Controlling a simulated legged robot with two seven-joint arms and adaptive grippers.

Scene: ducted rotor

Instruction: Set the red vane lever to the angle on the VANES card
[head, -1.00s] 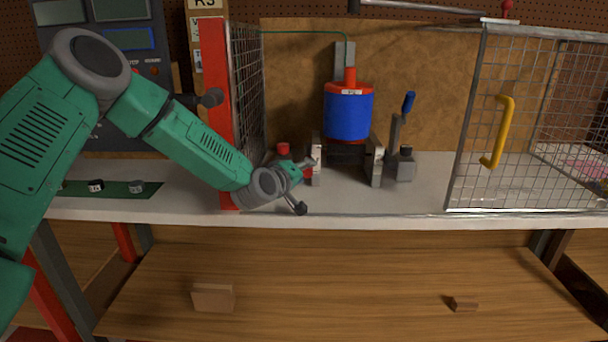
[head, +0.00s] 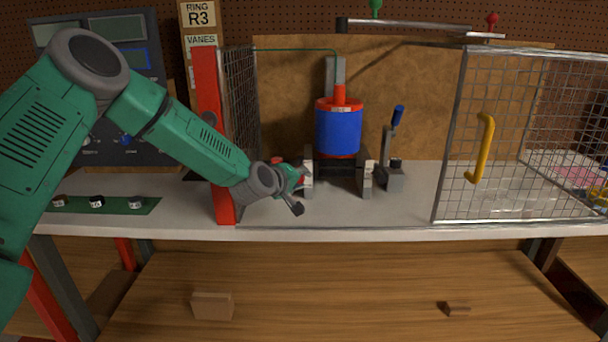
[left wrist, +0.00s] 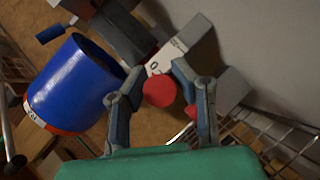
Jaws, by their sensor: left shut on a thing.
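The red vane lever shows as a round red end (left wrist: 160,91) between the fingers in the left wrist view. My left gripper (head: 298,183) is shut on it, left of the blue drum; it also shows in the left wrist view (left wrist: 157,75). A pale block with a marked scale (left wrist: 165,58) lies just beyond the fingers; its pointer reading is unclear. In the head view the gripper covers most of the lever. The VANES card (head: 201,41) is at upper left, and the red post hides its lower part. My right gripper is not in view.
The blue drum (head: 338,130) stands in the middle, with a blue-handled lever (head: 396,118) to its right. An open mesh door with a yellow handle (head: 482,147) is on the right. The red post (head: 213,135) and mesh panel (head: 240,100) stand close to my left arm.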

